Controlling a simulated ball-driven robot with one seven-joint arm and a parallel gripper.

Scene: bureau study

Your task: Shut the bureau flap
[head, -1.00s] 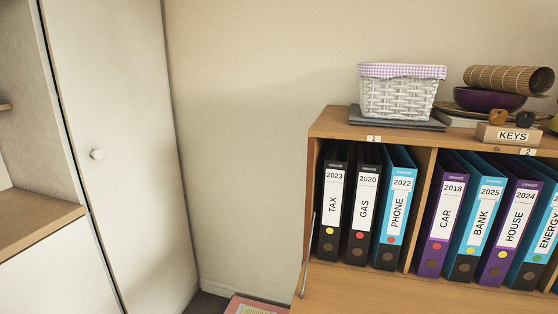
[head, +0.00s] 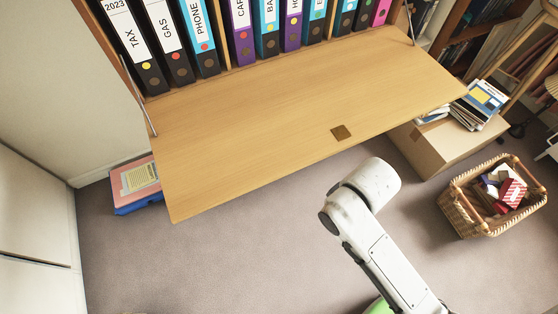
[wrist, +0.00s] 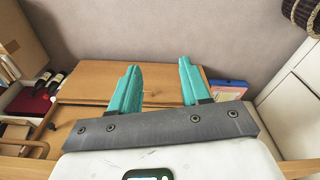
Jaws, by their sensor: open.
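The bureau flap (head: 265,115) hangs open in the head view as a wide wooden board. It lies roughly level below the row of binders, with a metal stay at its left (head: 138,100) and another at its right (head: 408,22). My white arm reaches up beside the front edge, but my gripper is not visible in the head view. In the wrist view my gripper (wrist: 160,70) is open, its teal fingers apart with nothing between them. Wooden bureau panels (wrist: 158,92) show behind the fingers; contact cannot be told.
Binders (head: 205,45) stand upright in the bureau. A cardboard box (head: 450,145) with books on top stands right of the flap. A wicker basket (head: 468,215) of small boxes is on the carpet. Pink and blue folders (head: 137,183) lie at left.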

